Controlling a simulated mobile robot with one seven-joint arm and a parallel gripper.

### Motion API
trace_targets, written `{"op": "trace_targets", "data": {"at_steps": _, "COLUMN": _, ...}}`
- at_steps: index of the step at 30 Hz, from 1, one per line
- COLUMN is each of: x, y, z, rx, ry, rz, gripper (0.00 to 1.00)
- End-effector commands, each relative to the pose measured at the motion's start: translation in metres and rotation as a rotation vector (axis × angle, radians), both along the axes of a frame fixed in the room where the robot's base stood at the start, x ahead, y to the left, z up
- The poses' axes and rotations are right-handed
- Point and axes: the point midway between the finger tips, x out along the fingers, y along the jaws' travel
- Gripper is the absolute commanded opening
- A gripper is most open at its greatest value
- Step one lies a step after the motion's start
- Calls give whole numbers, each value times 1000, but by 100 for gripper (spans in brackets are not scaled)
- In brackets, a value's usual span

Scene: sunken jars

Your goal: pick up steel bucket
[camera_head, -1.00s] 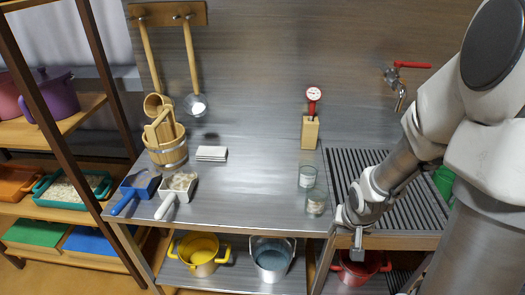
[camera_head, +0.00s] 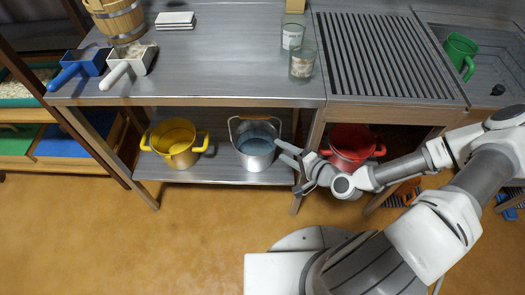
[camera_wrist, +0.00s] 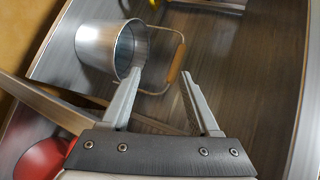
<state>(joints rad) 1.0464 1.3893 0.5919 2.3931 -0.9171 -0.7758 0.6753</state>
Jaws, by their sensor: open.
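The steel bucket (camera_head: 256,158) stands on the lower shelf (camera_head: 214,168) under the counter, with bluish contents and a raised bail handle. In the wrist view the bucket (camera_wrist: 96,48) is at the upper left, and its handle with a wooden grip (camera_wrist: 177,62) extends to the right of its rim. My gripper (camera_head: 283,151) is open, just right of the bucket in the head view. In the wrist view the open fingers of my gripper (camera_wrist: 163,80) point toward the handle, with the loop's lower part appearing between the fingertips. I cannot tell whether they touch it.
A yellow pot (camera_head: 176,143) stands left of the bucket and a red pot (camera_head: 351,146) right of it, beyond a table leg. The counter (camera_head: 215,75) overhangs the shelf. Two glass jars (camera_head: 302,62) stand near its edge.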

Motion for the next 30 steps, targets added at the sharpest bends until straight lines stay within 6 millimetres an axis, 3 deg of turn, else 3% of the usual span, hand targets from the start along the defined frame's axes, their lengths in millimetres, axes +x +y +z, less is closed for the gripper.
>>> {"op": "trace_targets", "data": {"at_steps": 1, "x": 4, "y": 4, "z": -9, "rx": 62, "ry": -24, "rz": -40, "gripper": 62}}
{"op": "trace_targets", "data": {"at_steps": 6, "x": 16, "y": 8, "z": -4, "rx": 195, "ry": -91, "rz": -130, "gripper": 62}}
{"op": "trace_targets", "data": {"at_steps": 13, "x": 30, "y": 15, "z": -2, "rx": 242, "ry": -120, "rz": -163, "gripper": 62}}
{"op": "trace_targets", "data": {"at_steps": 24, "x": 94, "y": 57, "z": -15, "rx": 240, "ry": -119, "rz": -160, "gripper": 62}}
{"op": "trace_targets", "data": {"at_steps": 30, "x": 117, "y": 71, "z": -19, "rx": 240, "ry": -118, "rz": -163, "gripper": 62}}
